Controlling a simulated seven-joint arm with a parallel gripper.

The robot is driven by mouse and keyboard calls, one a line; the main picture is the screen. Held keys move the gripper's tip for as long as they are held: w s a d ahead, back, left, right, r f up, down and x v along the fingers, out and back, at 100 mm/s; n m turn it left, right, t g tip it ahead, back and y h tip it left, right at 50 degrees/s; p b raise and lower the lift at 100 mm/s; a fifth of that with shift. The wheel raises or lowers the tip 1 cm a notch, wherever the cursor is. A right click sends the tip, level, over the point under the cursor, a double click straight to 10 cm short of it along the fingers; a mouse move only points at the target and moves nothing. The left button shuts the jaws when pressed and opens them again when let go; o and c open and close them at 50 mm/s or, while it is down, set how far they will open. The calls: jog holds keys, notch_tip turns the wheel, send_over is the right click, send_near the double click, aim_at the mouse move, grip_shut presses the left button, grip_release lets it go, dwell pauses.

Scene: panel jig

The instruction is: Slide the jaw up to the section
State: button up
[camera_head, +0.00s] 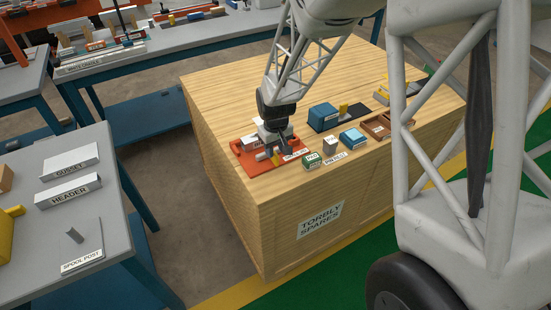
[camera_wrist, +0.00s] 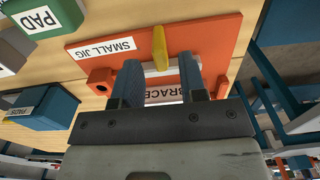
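The orange small jig (camera_head: 243,157) lies on the wooden crate top and fills much of the wrist view (camera_wrist: 205,37). A piece labelled BRACE (camera_wrist: 163,96) sits in it, partly hidden behind my fingers. A yellow upright piece (camera_wrist: 160,47) stands between and just beyond my fingertips. A pale grey part, perhaps the jaw, shows between the fingers; its outline is mostly hidden. My gripper (camera_wrist: 158,66) is low over the jig, its fingers apart, one on each side of the yellow piece with gaps. It also shows in the head view (camera_head: 275,150). Contact with the grey part cannot be made out.
Beside the jig stand a green pad block (camera_head: 312,160), a blue box (camera_head: 323,117), a smaller blue block (camera_head: 353,137) and a brown tray (camera_head: 377,127). A grey table (camera_head: 110,215) stands left, apart from the crate. The crate's left top is clear.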

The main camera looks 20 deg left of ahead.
aim_at(276, 153)
jog(key=shift+f, duration=2.35)
grip_shut()
